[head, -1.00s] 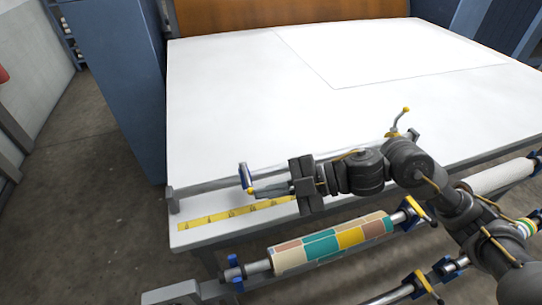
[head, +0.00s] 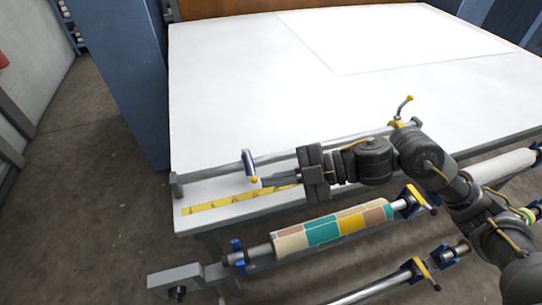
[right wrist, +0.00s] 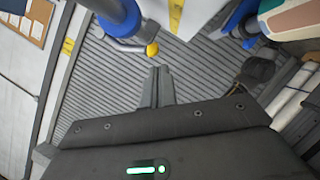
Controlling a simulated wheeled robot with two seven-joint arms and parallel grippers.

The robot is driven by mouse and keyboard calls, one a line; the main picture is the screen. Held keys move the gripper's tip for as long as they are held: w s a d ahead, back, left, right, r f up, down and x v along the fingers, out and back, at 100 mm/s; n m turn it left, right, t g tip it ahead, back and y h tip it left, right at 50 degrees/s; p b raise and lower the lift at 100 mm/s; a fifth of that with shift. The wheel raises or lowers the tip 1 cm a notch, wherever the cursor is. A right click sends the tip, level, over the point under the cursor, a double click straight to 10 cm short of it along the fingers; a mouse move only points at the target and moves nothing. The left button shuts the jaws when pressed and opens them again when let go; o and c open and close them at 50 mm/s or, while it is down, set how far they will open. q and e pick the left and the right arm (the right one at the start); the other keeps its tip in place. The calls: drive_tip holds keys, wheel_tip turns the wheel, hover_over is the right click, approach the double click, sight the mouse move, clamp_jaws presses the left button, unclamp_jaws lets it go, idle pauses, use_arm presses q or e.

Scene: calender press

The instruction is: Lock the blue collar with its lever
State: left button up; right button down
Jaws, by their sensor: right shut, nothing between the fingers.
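The blue collar (head: 247,162) sits near the left end of the grey rod along the table's front edge. Its short lever ends in a yellow knob (head: 254,180), low on the collar's front side. In the right wrist view the blue collar (right wrist: 122,18) is at the top, and its lever reaches sideways to the yellow knob (right wrist: 152,50). My right gripper (head: 264,182) is shut and empty, its fingertips just right of the knob. In the right wrist view the fingertips (right wrist: 158,72) point at the knob with a small gap. My left gripper is out of view.
A yellow collar with a raised lever (head: 403,120) is at the rod's right end. Below the table edge, a patterned roller (head: 335,230) rests between blue and yellow holders. A yellow measuring strip (head: 235,199) lies on the table front.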

use_arm(q)
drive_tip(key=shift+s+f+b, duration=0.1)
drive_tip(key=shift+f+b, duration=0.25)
drive_tip(key=shift+b, duration=0.5)
use_arm(e)
drive_tip(key=s+r+v, duration=0.1)
drive_tip(key=v, duration=1)
drive_tip(key=shift+s+d, duration=0.2)
drive_tip(key=shift+s, duration=0.1)
drive_tip(key=shift+r, duration=0.1)
